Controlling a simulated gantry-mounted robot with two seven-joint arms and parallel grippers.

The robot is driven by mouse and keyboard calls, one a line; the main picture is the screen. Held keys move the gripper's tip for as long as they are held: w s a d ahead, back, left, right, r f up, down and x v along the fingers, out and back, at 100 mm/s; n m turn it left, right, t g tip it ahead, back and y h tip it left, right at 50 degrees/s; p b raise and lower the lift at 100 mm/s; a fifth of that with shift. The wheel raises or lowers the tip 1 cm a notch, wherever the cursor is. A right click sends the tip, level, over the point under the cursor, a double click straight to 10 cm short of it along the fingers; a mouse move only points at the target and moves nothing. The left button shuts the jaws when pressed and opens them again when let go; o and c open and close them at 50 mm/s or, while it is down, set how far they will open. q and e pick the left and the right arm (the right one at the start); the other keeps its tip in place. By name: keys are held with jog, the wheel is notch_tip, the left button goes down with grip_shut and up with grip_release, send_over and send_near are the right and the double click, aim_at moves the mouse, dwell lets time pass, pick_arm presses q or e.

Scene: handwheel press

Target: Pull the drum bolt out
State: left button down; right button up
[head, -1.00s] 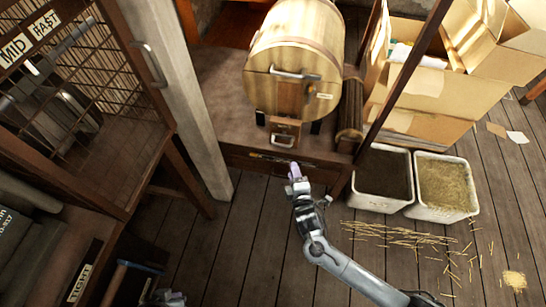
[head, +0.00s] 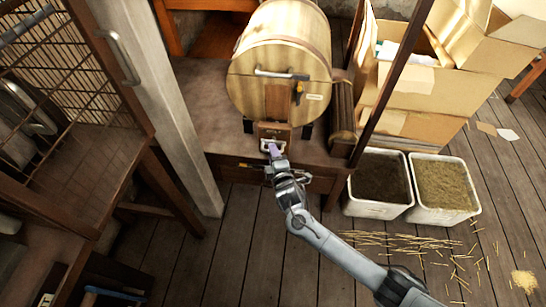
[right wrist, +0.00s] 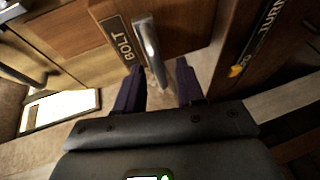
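The wooden drum (head: 280,65) sits on the bench with its round face toward me. Below that face is a small wooden block (head: 273,134) with a metal handle. In the right wrist view, a plate reading BOLT (right wrist: 121,42) stands beside the metal bolt handle (right wrist: 149,45). My right gripper (head: 272,150) is at the bolt in the head view. In the right wrist view its dark purple fingers (right wrist: 158,88) are apart, with the near end of the handle between or just ahead of them. I cannot tell if they touch it. My left gripper is not in view.
A plate reading TURN (right wrist: 268,22) is at the right in the right wrist view. Two white bins (head: 410,187) stand right of the bench, with cardboard boxes (head: 425,90) behind. A wire-fronted cabinet (head: 65,90) and a post are at the left.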

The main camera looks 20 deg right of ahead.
jog(key=shift+w, duration=0.2)
grip_shut()
dwell(0.4)
jog(key=shift+s+a+p, duration=0.5)
jog(key=shift+s+p, duration=0.4)
jog(key=shift+p, duration=0.1)
jog(key=shift+s+a+p, duration=0.5)
jog(key=shift+s+p, duration=0.35)
jog(key=shift+p, duration=0.15)
